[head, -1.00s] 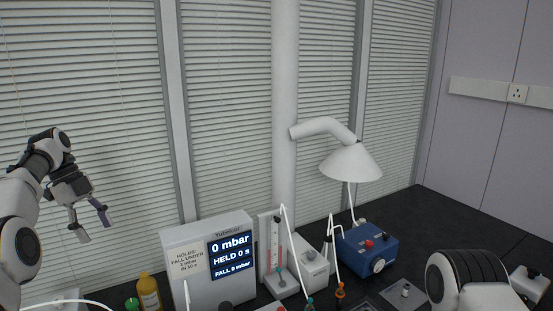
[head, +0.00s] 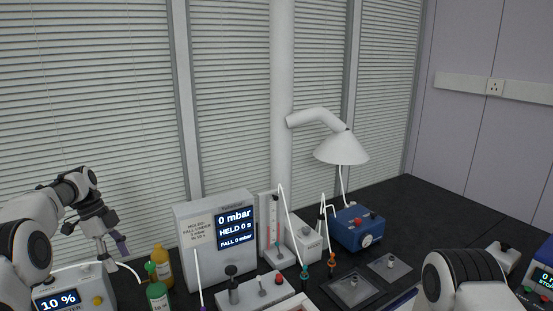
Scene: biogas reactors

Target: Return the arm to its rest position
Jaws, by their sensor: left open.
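My left arm comes in from the left of the head view. Its gripper (head: 112,250) is open and empty, pointing down. In the picture it shows above a white meter box (head: 75,290) reading "10 %" and left of the yellow bottle; I cannot tell its exact height. My right arm shows only as a rounded link at the lower right, and its gripper is outside the view.
A yellow bottle (head: 162,267) and a green-labelled bottle (head: 157,296) stand near the left gripper. A grey display box (head: 190,262) reads 0 mbar. A blue device (head: 357,236) stands under a white hood (head: 341,149). Dark bench (head: 400,205) is free at the back right.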

